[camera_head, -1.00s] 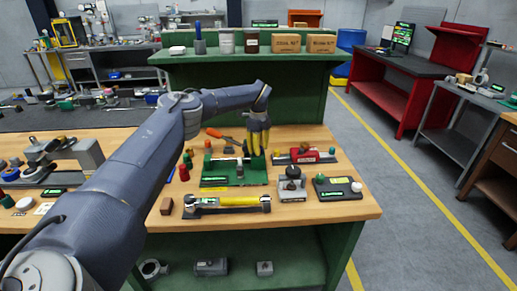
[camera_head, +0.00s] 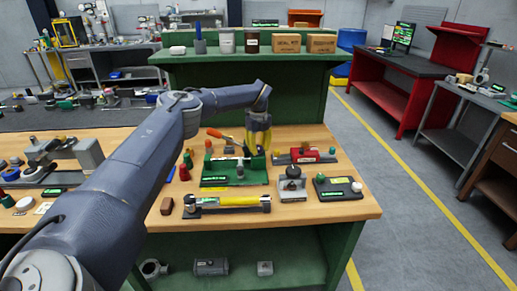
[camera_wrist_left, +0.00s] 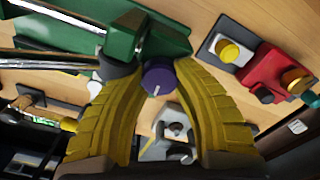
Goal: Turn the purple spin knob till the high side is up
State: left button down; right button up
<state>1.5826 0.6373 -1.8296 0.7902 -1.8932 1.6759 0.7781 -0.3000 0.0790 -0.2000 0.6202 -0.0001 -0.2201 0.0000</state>
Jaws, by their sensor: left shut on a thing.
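The purple knob (camera_wrist_left: 158,78) is at the centre of the left wrist view, with a pale line on its face. It sits by the end of a green fixture (camera_wrist_left: 125,28). My left gripper (camera_wrist_left: 157,72) has its two yellow fingers on either side of the knob, shut on it. In the head view the gripper (camera_head: 256,148) points down at the right end of the green fixture (camera_head: 215,183) on the wooden bench, and its fingers hide the knob there. Which side of the knob is high cannot be told. My right gripper is not in view.
A red device (camera_head: 305,156) stands to the right of the fixture. A grey block with a dark knob (camera_head: 291,185) and a dark box (camera_head: 338,188) stand in front right. A yellow cylinder unit (camera_head: 228,203) lies in front. The bench's right front corner is clear.

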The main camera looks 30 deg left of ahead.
aim_at(259, 147)
pick_arm(q)
jog(key=shift+d, duration=0.2)
jog(key=c, duration=0.9)
grip_release()
notch_tip(259, 147, up, 12)
jog(key=shift+o, duration=0.2)
jog(key=shift+a, duration=0.1)
